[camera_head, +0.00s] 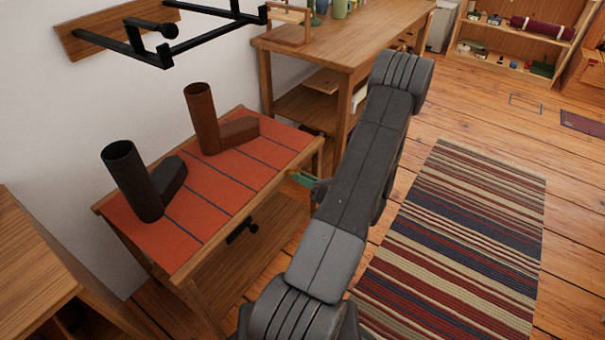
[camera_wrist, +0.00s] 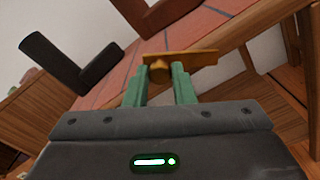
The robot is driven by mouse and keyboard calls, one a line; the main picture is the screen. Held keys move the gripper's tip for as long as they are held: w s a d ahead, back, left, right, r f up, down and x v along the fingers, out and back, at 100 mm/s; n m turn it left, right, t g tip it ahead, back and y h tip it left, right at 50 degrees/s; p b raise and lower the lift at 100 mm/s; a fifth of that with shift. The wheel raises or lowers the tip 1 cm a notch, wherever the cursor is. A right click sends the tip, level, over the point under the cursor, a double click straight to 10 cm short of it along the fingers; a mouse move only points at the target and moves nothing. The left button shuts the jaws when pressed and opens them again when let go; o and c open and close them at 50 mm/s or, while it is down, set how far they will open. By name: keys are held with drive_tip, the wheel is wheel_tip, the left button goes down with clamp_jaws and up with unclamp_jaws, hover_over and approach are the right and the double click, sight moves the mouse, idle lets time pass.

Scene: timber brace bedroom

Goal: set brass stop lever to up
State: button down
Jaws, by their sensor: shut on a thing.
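The brass stop lever (camera_wrist: 202,59) shows in the wrist view as a flat golden bar with a rounded middle, at the edge of the small orange-topped table (camera_wrist: 122,73). My gripper (camera_wrist: 160,74) has its two green fingers shut on the lever's rounded middle part. The bar lies nearly level across that tilted picture; I cannot tell whether that is up or down. In the head view the green fingers (camera_head: 303,180) show beside the right end of the table (camera_head: 236,182). The lever itself cannot be made out there.
A black boot-shaped piece (camera_head: 136,181) and a brown one (camera_head: 208,120) stand on the table. A dark knob (camera_head: 242,230) is on its front. A wooden workbench (camera_head: 345,35) stands behind. A striped rug (camera_head: 455,245) lies on open floor at right.

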drive_tip(key=w+d+r+m+p, duration=0.3)
drive_tip(key=m+p, duration=0.5)
drive_tip(key=m, duration=0.3)
drive_tip(key=shift+w+d+m, duration=0.2)
drive_tip(key=shift+w+m, duration=0.1)
drive_tip(key=shift+w, duration=0.55)
drive_tip(key=c, duration=1.2)
unclamp_jaws()
drive_tip(key=v, duration=1.4)
drive_tip(key=shift+p, duration=0.45)
